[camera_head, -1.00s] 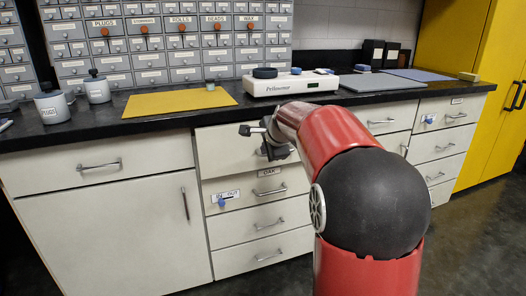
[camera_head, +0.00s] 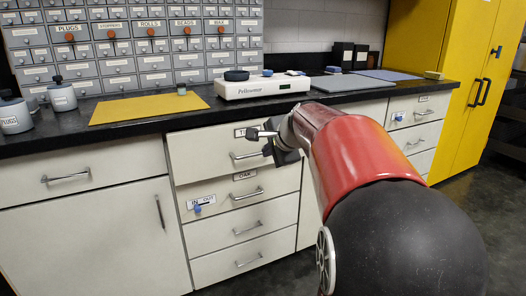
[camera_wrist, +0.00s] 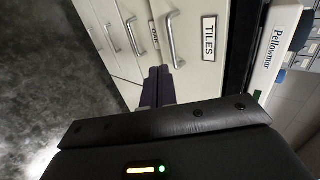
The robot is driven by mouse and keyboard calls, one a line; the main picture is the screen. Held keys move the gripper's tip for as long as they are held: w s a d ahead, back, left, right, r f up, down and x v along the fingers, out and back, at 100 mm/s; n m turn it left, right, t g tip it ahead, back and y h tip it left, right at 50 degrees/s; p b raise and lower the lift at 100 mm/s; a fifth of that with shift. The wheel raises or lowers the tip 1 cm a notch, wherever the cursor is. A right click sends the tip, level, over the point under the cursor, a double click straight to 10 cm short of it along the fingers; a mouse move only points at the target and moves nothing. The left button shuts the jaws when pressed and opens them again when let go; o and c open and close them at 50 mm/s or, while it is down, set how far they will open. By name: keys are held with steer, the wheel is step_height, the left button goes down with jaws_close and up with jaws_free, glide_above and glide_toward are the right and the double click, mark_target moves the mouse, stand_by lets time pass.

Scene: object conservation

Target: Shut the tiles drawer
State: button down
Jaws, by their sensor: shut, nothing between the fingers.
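The tiles drawer (camera_head: 205,152) is the cream top drawer of the middle column, just under the black counter. Its label, TILES, and bar handle show clearly in the wrist view, where the drawer front (camera_wrist: 196,62) is at upper centre. Its front looks close to the cabinet face; I cannot tell exactly how far out it stands. My gripper (camera_head: 254,133) is before the upper right of this drawer front, partly covering its label and handle. In the wrist view my shut, empty fingers (camera_wrist: 158,74) point at the drawer near the handle's end. Contact cannot be told.
Below are further drawers, one with a label plate and blue tag (camera_head: 197,209). The counter (camera_head: 120,126) overhangs them and bears a white scale (camera_head: 262,88), a yellow mat (camera_head: 150,107) and lidded jars (camera_head: 62,97). Open floor lies at right before the yellow cabinet (camera_head: 425,60).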

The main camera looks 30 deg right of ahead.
mark_target(253, 154)
steer(key=x, duration=0.7)
steer(key=w+r+p+x, duration=0.1)
steer(key=x, duration=0.2)
steer(key=shift+w+f, duration=0.15)
steer(key=shift+w, duration=0.1)
steer(key=shift+w+f, duration=0.15)
steer(key=shift+w, duration=0.35)
